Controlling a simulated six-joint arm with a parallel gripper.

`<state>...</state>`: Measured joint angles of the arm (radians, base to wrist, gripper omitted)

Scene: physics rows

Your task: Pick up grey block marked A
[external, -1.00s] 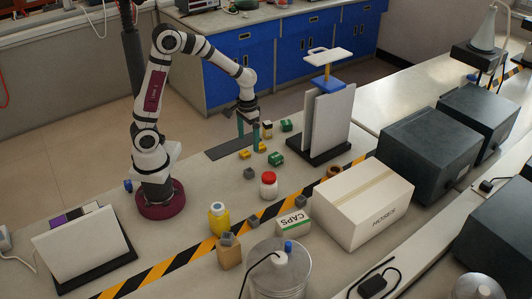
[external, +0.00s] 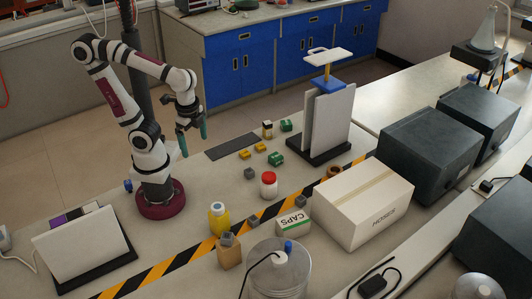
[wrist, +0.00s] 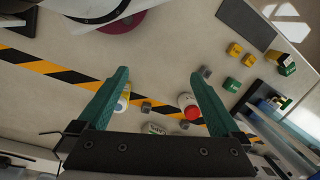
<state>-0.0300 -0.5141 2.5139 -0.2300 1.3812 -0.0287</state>
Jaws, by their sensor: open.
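Several small grey blocks are in the external view, and I cannot read a letter on any of them. One grey block (external: 249,172) lies on the bench behind the red-lidded jar; it also shows in the wrist view (wrist: 206,71). A second grey block (external: 253,219) is by the striped tape, and the wrist view shows it too (wrist: 146,107). A third grey block (external: 227,239) sits on top of a wooden block. My gripper (external: 193,140) is open and empty, raised above the bench to the left of the blocks; its green fingers (wrist: 159,73) are spread apart.
A yellow bottle (external: 219,218), a red-lidded jar (external: 269,185) and a CAPS box (external: 293,223) stand near the tape. Yellow and green blocks (external: 276,158) lie beyond, near a dark mat (external: 231,146). A large carton (external: 360,205) is to the right.

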